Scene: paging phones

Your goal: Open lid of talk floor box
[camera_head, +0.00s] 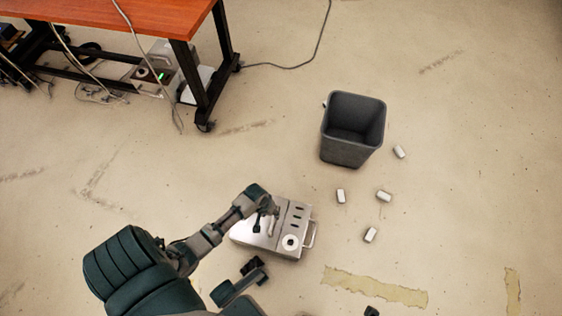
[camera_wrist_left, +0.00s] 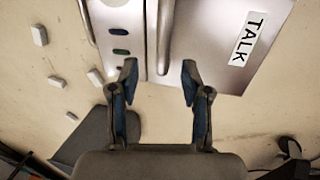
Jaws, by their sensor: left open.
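The talk floor box (camera_head: 254,237) is a low silver metal box on the floor. Its lid, with a white TALK label (camera_wrist_left: 245,40), lies flat and looks closed. A bar handle (camera_wrist_left: 165,38) runs along the lid beside a panel with several dark slots (camera_wrist_left: 120,52). My left gripper (camera_wrist_left: 159,72) is open above the box. In the left wrist view the bar handle lies between its two fingertips; I cannot tell whether they touch it.
A dark grey bin (camera_head: 350,150) stands open behind the box to the right. Several small white blocks (camera_head: 370,235) lie on the floor near it. A desk (camera_head: 110,12) with cables and equipment stands at the upper left. Floor to the right is clear.

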